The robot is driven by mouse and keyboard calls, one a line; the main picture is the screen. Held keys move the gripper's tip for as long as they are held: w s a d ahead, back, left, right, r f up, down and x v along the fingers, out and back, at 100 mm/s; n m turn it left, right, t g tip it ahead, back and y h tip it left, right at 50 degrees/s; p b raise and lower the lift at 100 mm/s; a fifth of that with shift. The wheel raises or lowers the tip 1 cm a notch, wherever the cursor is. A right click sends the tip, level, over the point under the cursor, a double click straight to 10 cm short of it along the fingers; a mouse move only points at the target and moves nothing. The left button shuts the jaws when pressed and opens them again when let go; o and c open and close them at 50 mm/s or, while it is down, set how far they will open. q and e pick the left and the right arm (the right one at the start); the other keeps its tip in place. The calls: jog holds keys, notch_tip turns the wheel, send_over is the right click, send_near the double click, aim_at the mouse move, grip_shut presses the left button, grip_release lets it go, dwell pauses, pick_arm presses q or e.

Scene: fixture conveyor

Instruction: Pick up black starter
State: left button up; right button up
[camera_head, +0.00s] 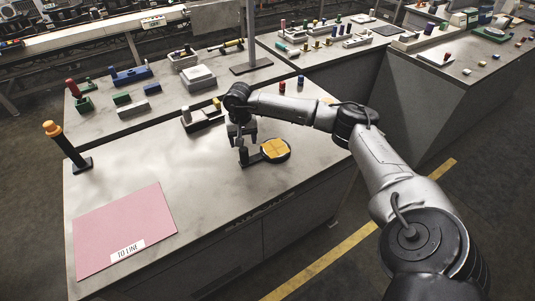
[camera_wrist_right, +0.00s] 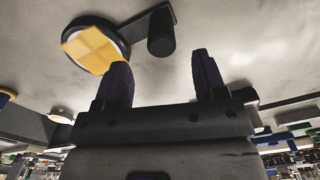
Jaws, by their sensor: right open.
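A black part with a round yellow-faced disc (camera_head: 275,149) and a short black post (camera_head: 243,158) lies on the grey table; I take it to be the black starter. In the right wrist view its disc (camera_wrist_right: 92,45) is at the upper left and its post (camera_wrist_right: 160,36) is ahead of the gap between the fingers. My right gripper (camera_head: 243,140) is just above the post in the head view. In the wrist view the right gripper (camera_wrist_right: 160,66) is open with nothing between its fingers. Whether it touches the post cannot be told. My left gripper is not in view.
A pink mat (camera_head: 125,225) labelled "TO LINE" lies at the front left. A black post with an orange top (camera_head: 64,145) stands at the left edge. Several small parts and a grey block (camera_head: 198,77) stand further back. The table's front middle is clear.

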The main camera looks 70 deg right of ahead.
aim_at(244, 149)
jog(key=shift+a+f+b, duration=0.15)
jog(key=shift+f+b, duration=0.25)
jog(key=shift+f, duration=3.2)
jog(key=shift+c, duration=0.2)
jog(key=c, duration=1)
